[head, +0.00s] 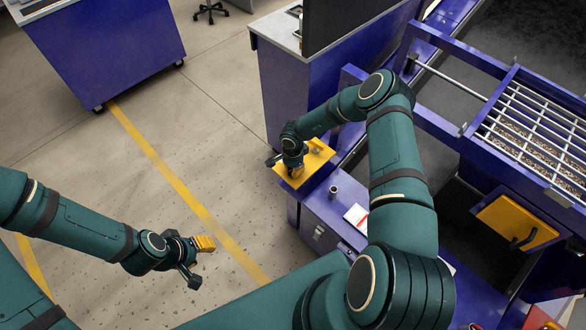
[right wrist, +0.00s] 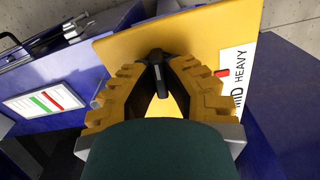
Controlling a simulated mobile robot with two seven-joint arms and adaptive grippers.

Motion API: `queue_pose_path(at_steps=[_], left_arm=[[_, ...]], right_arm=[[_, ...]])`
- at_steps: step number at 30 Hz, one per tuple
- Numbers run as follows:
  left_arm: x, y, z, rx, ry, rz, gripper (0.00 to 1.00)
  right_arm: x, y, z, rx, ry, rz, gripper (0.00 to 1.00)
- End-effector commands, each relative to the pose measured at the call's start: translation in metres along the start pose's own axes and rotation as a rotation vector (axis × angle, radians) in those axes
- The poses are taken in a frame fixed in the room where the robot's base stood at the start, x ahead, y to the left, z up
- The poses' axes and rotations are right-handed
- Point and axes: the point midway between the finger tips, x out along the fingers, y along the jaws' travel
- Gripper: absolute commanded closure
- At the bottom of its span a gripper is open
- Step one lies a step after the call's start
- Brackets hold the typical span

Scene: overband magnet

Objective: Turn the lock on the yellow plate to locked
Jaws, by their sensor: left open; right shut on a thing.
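The yellow plate (head: 300,178) is on a blue frame near the middle of the head view, and it fills the upper middle of the right wrist view (right wrist: 200,35). My right gripper (head: 291,168) is over the plate. In the right wrist view its yellow ridged fingers (right wrist: 158,75) close around the small dark lock handle (right wrist: 155,60). The fingers hide part of the handle. A white label (right wrist: 238,85) on the plate reads "MID" and "HEAVY", with a red mark (right wrist: 222,73) beside it. My left gripper (head: 198,260) is open and empty above the floor.
A blue cabinet (head: 320,225) with a small dark cylinder (head: 333,192) and a white-red card (head: 356,214) stands just below the plate. A grey-topped blue desk (head: 290,90) is behind it. A metal grid (head: 535,130) and a yellow hatch (head: 515,222) are at right.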

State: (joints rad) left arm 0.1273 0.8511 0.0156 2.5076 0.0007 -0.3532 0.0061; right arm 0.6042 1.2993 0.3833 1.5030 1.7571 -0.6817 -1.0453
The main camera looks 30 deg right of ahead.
Motion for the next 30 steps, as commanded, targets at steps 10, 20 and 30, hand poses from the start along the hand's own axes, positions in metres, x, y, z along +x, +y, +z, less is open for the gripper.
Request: queue_pose_path(at_steps=[10,20,30], left_arm=[[0.0004,-0.0001,0.0001,0.0,0.0,0.0,0.59],[0.0004,-0.0002,0.0002,0.0,0.0,0.0,0.59],[0.0003,-0.0001,0.0002,0.0,0.0,0.0,0.59]], right_arm=[[0.0017,0.002,-0.0005,-0.115,0.0,0.005,1.0],[0.0017,0.002,-0.0004,-0.131,0.0,0.005,1.0],[0.0012,0.0014,-0.0003,-0.13,0.0,0.003,0.59]])
